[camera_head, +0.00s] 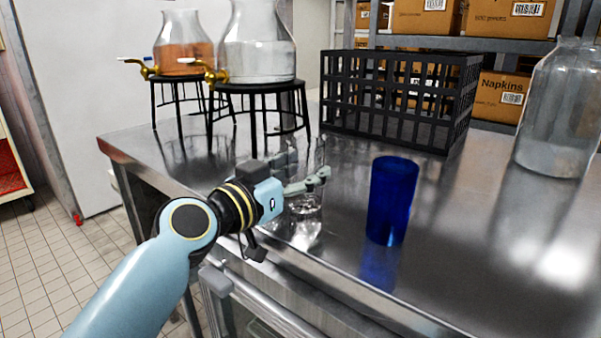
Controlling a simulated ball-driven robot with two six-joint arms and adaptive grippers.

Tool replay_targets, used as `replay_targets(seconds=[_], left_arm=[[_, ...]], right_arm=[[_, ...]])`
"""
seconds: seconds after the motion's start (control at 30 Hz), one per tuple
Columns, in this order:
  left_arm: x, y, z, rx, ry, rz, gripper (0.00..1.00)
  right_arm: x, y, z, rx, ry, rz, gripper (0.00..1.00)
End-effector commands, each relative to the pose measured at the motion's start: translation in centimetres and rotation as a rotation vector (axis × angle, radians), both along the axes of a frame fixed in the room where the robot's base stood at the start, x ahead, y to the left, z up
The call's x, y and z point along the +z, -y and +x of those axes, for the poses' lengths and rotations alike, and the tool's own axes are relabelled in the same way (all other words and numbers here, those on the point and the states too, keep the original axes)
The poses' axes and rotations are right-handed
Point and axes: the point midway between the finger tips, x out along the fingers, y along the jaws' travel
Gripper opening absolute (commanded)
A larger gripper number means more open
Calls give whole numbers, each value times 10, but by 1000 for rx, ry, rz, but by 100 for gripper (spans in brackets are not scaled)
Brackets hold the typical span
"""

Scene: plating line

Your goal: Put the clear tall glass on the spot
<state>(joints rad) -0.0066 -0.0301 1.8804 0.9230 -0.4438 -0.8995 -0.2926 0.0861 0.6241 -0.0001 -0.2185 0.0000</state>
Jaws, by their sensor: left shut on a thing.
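My left gripper (318,181) reaches in from the lower left, low over the steel counter near its front edge. It is shut on the clear tall glass (304,206), which looks upright. The glass is hard to see against the shiny steel, and the gripper covers part of it. I cannot tell whether its base touches the counter. I cannot make out a marked spot. My right gripper is out of view.
A blue tumbler (392,200) stands right of the gripper. A black crate (345,125) is behind. Two dispensers, one amber (183,50) and one clear (258,60), sit on black stands. A large clear bottle (556,115) stands at right. Counter between tumbler and bottle is clear.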

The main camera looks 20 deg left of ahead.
Motion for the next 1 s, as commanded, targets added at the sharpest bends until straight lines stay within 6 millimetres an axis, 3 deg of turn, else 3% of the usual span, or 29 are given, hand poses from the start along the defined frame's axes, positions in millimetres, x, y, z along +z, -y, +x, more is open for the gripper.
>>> replay_targets(seconds=[0.17,0.2,0.33,0.7,1.0], left_arm=[[-3,0,0,1,2,0,10],[-2,0,0,0,1,1,60],[-2,0,0,0,1,1,77],[4,0,0,0,2,-1,78],[-1,-21,-57,0,-1,4,78]], right_arm=[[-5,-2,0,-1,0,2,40],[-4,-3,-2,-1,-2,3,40],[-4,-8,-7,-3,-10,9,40],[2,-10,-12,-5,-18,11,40],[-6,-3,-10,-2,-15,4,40]])
